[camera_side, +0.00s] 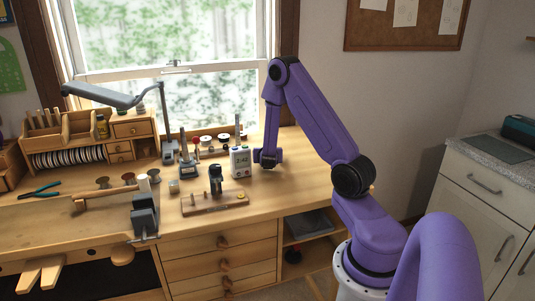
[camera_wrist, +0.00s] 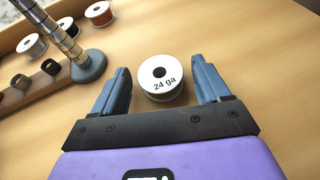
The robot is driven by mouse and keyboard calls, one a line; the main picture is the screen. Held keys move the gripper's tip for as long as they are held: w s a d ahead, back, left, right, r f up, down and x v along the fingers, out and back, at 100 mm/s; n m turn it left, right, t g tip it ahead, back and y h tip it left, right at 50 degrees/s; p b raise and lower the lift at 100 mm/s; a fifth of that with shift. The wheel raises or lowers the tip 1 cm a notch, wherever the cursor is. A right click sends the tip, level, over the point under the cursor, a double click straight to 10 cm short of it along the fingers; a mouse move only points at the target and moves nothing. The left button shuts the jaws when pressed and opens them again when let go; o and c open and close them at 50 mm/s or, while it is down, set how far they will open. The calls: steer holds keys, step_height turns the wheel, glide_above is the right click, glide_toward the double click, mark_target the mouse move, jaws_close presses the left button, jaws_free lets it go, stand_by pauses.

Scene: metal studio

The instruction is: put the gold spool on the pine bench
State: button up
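A spool with a white flange marked "24 ga" (camera_wrist: 160,72) stands on the pine bench (camera_wrist: 245,60) in the wrist view. Its label faces up; little of its wire shows, so I cannot tell whether it is the gold one. My gripper (camera_wrist: 160,85) is open, with one finger on each side of this spool and a gap on both sides.
A ringed metal post on a round base (camera_wrist: 88,66) stands left of my gripper, with several other spools, including an orange-brown one (camera_wrist: 98,13), beyond. The bench to the right is clear.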

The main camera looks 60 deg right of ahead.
steer(key=shift+r, duration=0.1)
steer(key=shift+a+r, duration=0.15)
steer(key=v, duration=0.6)
steer(key=shift+o, duration=0.5)
steer(key=shift+s+a+r, duration=0.25)
steer(key=shift+s+a, duration=0.05)
steer(key=shift+a, duration=0.2)
